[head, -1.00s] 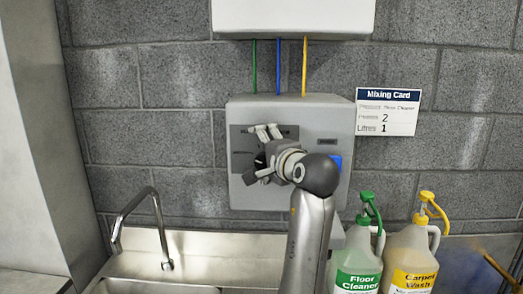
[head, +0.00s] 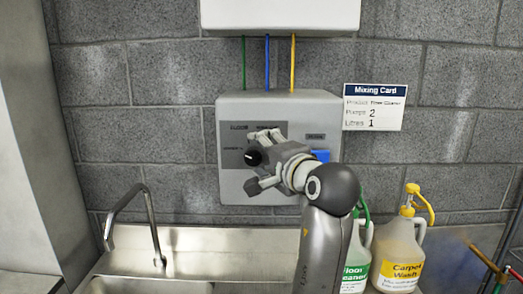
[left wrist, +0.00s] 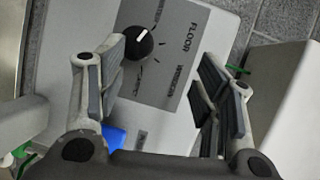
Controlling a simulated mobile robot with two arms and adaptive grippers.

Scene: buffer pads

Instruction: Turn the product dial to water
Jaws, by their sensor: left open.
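The product dial (head: 253,156) is a round black knob with a white mark, on a dark label plate of the grey wall dispenser (head: 235,188). In the left wrist view the dial (left wrist: 137,43) has its mark pointing to the upper right of the picture. The word FLOOR (left wrist: 188,38) is readable there; the other labels are too small or blurred. My left gripper (head: 263,161) is open in front of the plate. In the wrist view the dial lies close beside the left finger of the open gripper (left wrist: 162,66); contact cannot be told. My right gripper is out of view.
A blue button (head: 321,155) is right of the plate, partly behind my arm. A mixing card (head: 374,107) hangs on the right. Floor cleaner (head: 355,272) and carpet wash (head: 400,270) bottles stand below. A sink tap (head: 150,215) is at left.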

